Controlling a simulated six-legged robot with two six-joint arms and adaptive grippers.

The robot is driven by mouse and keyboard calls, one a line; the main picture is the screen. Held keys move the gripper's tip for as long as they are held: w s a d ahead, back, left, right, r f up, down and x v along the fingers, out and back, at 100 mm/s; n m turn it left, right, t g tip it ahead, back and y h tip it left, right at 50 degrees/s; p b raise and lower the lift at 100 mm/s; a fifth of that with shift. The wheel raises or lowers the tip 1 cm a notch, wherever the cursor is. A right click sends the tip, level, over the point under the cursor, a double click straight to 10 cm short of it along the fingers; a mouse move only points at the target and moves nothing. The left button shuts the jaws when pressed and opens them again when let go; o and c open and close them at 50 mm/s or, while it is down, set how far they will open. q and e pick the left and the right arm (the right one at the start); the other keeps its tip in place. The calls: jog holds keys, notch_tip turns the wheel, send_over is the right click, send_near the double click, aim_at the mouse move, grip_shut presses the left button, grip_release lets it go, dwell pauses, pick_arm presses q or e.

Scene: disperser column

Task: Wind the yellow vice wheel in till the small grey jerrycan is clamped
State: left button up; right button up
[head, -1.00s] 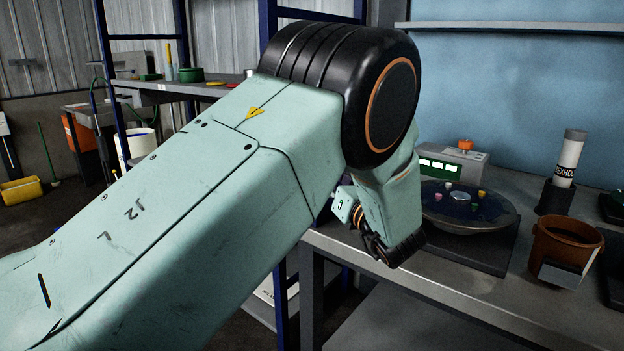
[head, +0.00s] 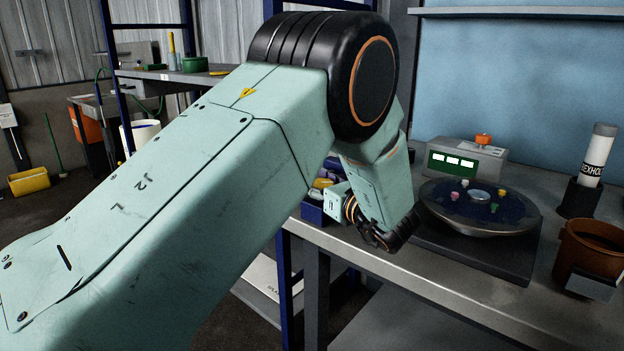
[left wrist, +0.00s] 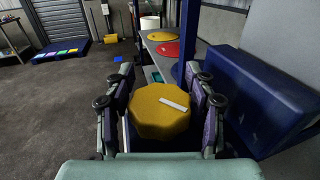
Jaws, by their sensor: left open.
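The yellow vice wheel (left wrist: 152,122) is a chunky many-sided knob with a pale strip on its face. It fills the middle of the left wrist view. My left gripper (left wrist: 160,88) is open, with dark fingers on both sides of the wheel; I cannot tell whether they touch it. A large blue block (left wrist: 270,92), perhaps part of the vice, stands to the right of the wheel. In the head view my arm hides most of this area; only a bit of yellow and blue shows behind the wrist. I see no grey jerrycan. My right gripper is not in view.
A blue post (left wrist: 190,35) rises beyond the wheel.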

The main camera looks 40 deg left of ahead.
pick_arm(q)
jog(key=shift+s+a+r, duration=0.1)
jog(key=shift+a+r, duration=0.05)
jog(key=shift+a, duration=0.35)
jog(key=shift+w, duration=0.4)
jog(key=shift+s, duration=0.2)
jog(key=c, duration=0.4)
jog(key=shift+f, duration=0.2)
jog(key=c, duration=0.7)
jog(key=shift+f, duration=0.1)
jog(key=shift+c, duration=0.2)
